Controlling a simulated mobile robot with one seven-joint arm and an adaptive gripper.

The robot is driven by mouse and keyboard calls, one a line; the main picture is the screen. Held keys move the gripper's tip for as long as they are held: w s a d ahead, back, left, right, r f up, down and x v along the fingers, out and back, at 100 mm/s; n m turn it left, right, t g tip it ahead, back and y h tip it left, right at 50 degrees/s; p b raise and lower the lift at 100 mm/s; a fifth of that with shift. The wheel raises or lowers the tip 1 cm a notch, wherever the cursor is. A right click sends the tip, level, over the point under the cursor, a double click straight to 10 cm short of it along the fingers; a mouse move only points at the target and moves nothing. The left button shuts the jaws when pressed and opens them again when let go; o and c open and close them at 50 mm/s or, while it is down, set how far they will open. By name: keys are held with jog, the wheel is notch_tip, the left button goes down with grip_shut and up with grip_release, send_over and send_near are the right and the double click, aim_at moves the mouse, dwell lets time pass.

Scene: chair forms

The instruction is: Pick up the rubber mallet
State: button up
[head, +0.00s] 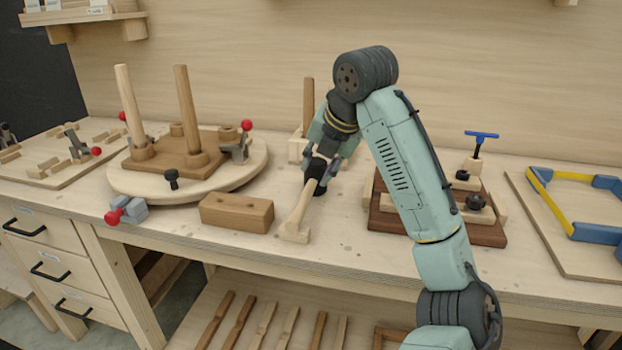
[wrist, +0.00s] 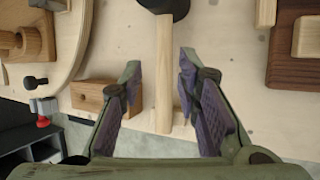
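The rubber mallet has a black head (wrist: 165,5) and a pale wooden handle (wrist: 163,70). In the wrist view the handle runs down the middle of the picture, and the head is cut off by the top edge. My gripper (wrist: 161,62) is open, with one finger on each side of the handle and a gap on both sides. In the head view the handle (head: 300,207) slants over the bench, its lower end at a small pale wood block. My gripper (head: 320,172) is at the upper end and partly hides the black head.
A wooden block with holes (head: 236,212) lies just left of the mallet. A round board (head: 245,178) with posts and clamps is farther left. A dark wooden base (head: 490,235) with black knobs stands right. The bench front edge is close to the handle's lower end.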

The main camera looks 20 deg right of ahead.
aim_at(310, 187)
jog(key=p+x, duration=0.1)
jog(key=x, duration=0.2)
jog(key=p+x, duration=0.1)
jog(key=x, duration=0.3)
jog(key=d+x, duration=0.1)
jog(key=x, duration=0.2)
jog(key=shift+a+f+p, duration=0.15)
jog(key=shift+f+p, duration=0.15)
jog(key=shift+p, duration=0.1)
grip_shut()
jog(key=shift+r, duration=0.1)
